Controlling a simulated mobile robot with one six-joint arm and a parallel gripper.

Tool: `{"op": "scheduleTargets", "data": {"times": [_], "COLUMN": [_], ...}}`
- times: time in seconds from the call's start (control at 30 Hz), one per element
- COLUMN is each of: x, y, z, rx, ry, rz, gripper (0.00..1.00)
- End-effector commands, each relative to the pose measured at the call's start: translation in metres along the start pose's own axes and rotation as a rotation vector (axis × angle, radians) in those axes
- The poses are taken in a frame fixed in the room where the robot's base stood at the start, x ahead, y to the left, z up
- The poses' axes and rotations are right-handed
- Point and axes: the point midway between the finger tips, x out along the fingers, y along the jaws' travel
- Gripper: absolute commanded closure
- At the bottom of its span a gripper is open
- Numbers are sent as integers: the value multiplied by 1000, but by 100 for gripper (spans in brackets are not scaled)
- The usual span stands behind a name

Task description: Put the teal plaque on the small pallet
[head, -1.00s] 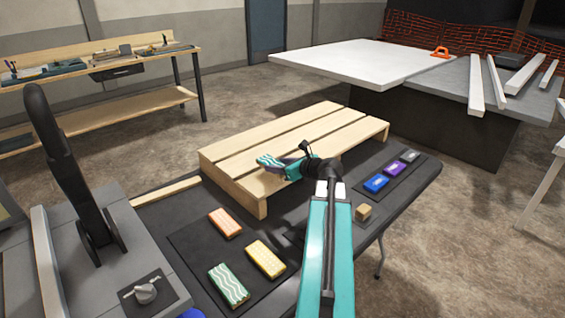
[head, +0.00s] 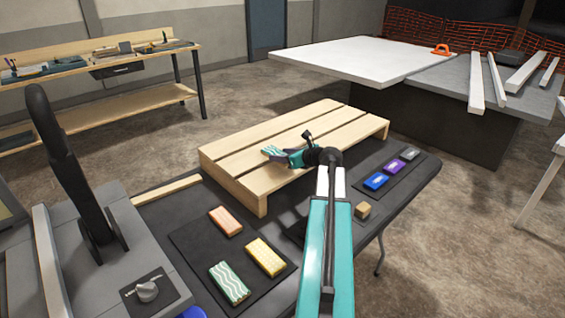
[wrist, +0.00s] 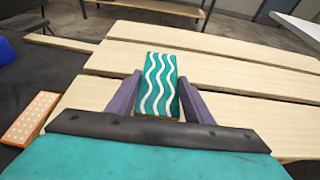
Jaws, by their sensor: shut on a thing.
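The teal plaque (wrist: 160,84) with white wavy lines is between the two fingers of my gripper (wrist: 160,104) in the wrist view. My gripper is shut on it. In the head view the plaque (head: 273,151) shows at the tip of my gripper (head: 284,156), over the slats of the small wooden pallet (head: 240,150). The pallet's pale slats also fill much of the wrist view (wrist: 240,88). I cannot tell whether the plaque touches the slats or is held just above them.
On a dark mat lie an orange plaque (head: 225,221), a yellow plaque (head: 265,257) and a green wavy plaque (head: 229,283). Blue (head: 376,181), purple (head: 394,167) and grey (head: 409,153) blocks lie at right, near a small wooden block (head: 363,210). The pallet's slats look otherwise bare.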

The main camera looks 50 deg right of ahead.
Motion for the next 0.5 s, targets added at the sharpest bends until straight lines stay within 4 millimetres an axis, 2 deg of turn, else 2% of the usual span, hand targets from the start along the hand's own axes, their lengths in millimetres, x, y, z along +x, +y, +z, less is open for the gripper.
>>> {"op": "scheduleTargets", "data": {"times": [0.3,0.5], "x": [6,14], "y": [-9,-7], "z": [2,-20], "rx": [0,2], "ry": [0,1], "rz": [0,1], "gripper": [78,78]}}
